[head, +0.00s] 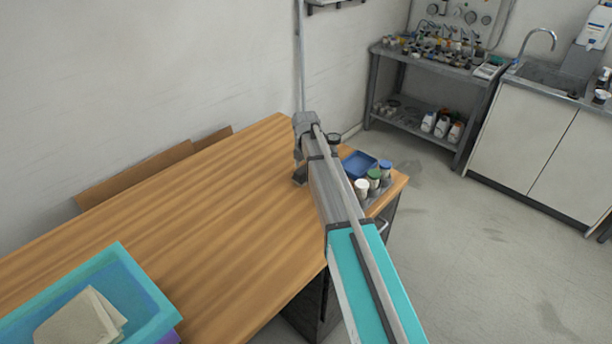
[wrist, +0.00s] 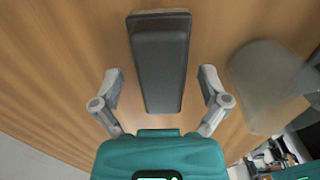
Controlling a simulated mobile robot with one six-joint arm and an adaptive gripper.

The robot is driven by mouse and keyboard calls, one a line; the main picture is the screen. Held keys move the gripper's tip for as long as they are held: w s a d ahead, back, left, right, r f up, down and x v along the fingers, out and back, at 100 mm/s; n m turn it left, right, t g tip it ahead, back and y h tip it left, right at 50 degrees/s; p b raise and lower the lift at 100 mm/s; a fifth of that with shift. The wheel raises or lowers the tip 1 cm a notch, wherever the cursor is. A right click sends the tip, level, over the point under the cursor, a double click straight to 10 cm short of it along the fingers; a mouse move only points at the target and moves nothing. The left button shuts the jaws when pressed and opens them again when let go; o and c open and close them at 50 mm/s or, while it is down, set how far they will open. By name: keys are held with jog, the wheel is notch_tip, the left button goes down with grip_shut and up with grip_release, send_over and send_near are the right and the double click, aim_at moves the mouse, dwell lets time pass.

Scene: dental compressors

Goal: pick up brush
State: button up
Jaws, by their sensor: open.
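A dark grey block-shaped object, likely the brush (wrist: 160,62), lies on the wooden table in the wrist view. It is long and narrow, with its length running up and down the picture. My gripper (wrist: 160,78) is open, with one finger on each side of it and wood showing in the gaps. I cannot tell how high the fingers are above the table. In the head view my gripper (head: 301,172) is near the far right end of the table, and my arm covers much of that spot. I cannot make out the brush there.
A pale blurred cylinder (wrist: 268,85) stands close right of my gripper in the wrist view. In the head view, a blue tray (head: 359,164) and small jars (head: 362,188) sit at the table's right end. A turquoise bin (head: 140,290) is at lower left. The table's middle (head: 190,215) is clear.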

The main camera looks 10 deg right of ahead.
jog(key=shift+c, duration=0.2)
grip_shut()
dwell(0.5)
jog(key=shift+r, duration=0.25)
notch_tip(320, 180, up, 2)
jog(key=p, duration=0.2)
jog(key=shift+r+p, duration=0.1)
jog(key=shift+p, duration=0.2)
jog(key=s+r+p, duration=1)
jog(key=s, duration=0.4)
jog(key=shift+r, duration=0.2)
